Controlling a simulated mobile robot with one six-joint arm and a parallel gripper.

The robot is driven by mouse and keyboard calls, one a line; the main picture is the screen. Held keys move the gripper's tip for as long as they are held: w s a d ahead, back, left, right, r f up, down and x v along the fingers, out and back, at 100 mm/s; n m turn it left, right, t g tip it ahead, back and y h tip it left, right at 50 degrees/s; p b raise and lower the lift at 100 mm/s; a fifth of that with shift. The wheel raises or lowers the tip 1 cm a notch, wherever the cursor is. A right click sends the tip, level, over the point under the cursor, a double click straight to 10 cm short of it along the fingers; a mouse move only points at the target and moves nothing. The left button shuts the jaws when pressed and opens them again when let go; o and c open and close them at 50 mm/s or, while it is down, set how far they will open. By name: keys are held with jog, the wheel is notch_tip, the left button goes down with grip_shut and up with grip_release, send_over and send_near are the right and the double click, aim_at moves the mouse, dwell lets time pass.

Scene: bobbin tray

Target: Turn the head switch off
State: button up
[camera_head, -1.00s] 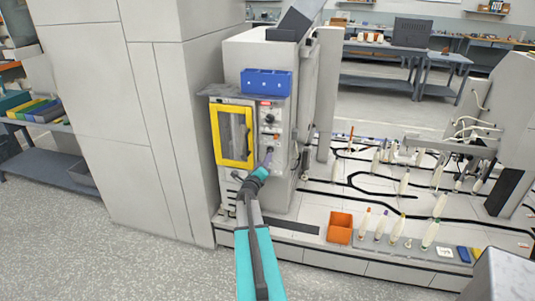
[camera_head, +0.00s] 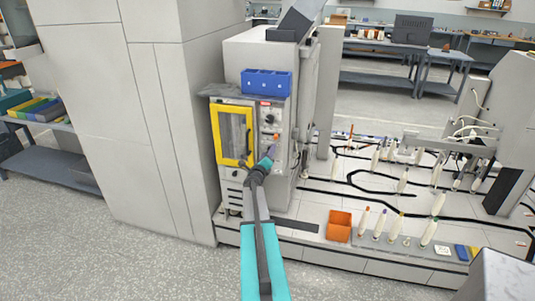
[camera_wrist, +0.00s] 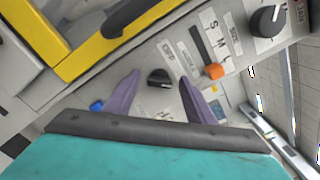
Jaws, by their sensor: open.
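The head switch looks to be the small black rotary knob (camera_wrist: 159,78) on the grey panel in the wrist view, with an OFF label beside it and a partly hidden label on its other side. My gripper (camera_wrist: 160,84) is open, its two purple fingers on either side of this knob. I cannot tell whether they touch it. In the head view my gripper (camera_head: 272,151) is at the machine's control panel (camera_head: 269,108), below the upper black knob, and hides the switch.
A yellow-framed door (camera_head: 233,136) is left of the panel. A larger black knob (camera_wrist: 268,20), an orange button (camera_wrist: 214,71) and a blue button (camera_wrist: 97,106) are near the fingers. A blue bin (camera_head: 266,82) juts out above. An orange bin (camera_head: 340,226) stands lower right.

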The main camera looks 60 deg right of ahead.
jog(key=shift+d, duration=0.1)
jog(key=c, duration=0.9)
jog(key=shift+a, duration=0.2)
jog(key=shift+c, duration=0.7)
jog(key=shift+d, duration=0.15)
